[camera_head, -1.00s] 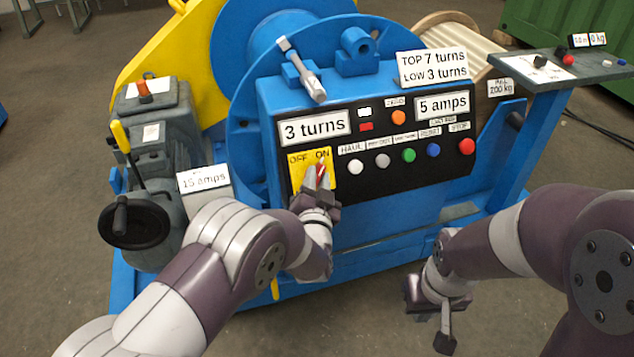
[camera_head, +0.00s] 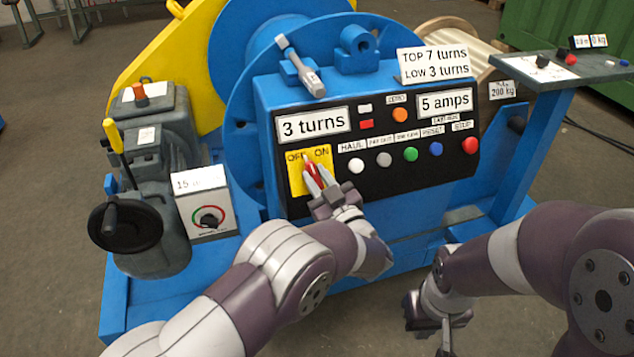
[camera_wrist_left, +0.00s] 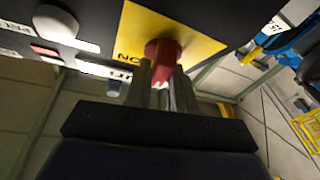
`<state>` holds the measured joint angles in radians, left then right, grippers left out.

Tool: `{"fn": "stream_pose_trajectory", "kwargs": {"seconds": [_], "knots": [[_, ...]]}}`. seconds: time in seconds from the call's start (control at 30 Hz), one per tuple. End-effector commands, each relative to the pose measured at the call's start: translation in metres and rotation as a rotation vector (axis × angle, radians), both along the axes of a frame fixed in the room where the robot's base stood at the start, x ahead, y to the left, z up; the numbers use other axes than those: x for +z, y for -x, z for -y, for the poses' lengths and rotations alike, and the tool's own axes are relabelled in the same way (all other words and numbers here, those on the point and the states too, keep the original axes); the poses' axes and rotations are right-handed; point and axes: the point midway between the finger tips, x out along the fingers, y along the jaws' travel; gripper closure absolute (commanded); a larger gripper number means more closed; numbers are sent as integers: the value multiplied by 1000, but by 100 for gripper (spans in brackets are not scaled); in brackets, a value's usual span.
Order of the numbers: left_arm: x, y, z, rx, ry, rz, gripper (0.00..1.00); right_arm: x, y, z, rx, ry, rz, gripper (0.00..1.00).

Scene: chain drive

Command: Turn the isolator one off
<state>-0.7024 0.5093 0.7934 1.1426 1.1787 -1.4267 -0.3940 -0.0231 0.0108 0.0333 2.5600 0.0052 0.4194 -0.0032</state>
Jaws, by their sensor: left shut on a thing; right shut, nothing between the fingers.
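The isolator is a yellow plate (camera_head: 297,182) marked OFF and ON at the left end of the black control panel, with a red handle (camera_head: 313,172). My left gripper (camera_head: 318,184) is shut on the red handle, whose upper end leans up and left, near the OFF lettering. The left wrist view shows the red handle (camera_wrist_left: 163,58) between the fingers, in front of the yellow plate (camera_wrist_left: 195,42); only part of the lettering shows there. My right gripper (camera_head: 428,325) is shut and empty, low in front of the machine, apart from the panel.
Right of the isolator are white (camera_head: 356,166), grey, green (camera_head: 410,154), blue and red (camera_head: 470,145) buttons. A dial box (camera_head: 207,210) and a black handwheel (camera_head: 125,226) stand at left. A side shelf (camera_head: 545,72) juts out at right.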

Motion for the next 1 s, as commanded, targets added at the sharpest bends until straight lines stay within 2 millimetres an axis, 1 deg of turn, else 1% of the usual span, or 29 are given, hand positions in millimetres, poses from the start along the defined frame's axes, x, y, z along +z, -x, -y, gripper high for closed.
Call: {"fn": "stream_pose_trajectory", "kwargs": {"seconds": [0.2, 0.5, 0.73, 1.0], "knots": [[-1, -1, 1, 84, 163, 52, 100, -5, 0, 0, 0, 0, 0, 100], [0, -1, 2, 177, 338, 109, 100, -5, 0, 0, 0, 0, 0, 100], [0, -1, 2, 217, 415, 134, 100, -5, 0, 0, 0, 0, 0, 100], [1, -1, 2, 234, 447, 144, 100, -5, 0, 0, 0, 0, 0, 100]]}}
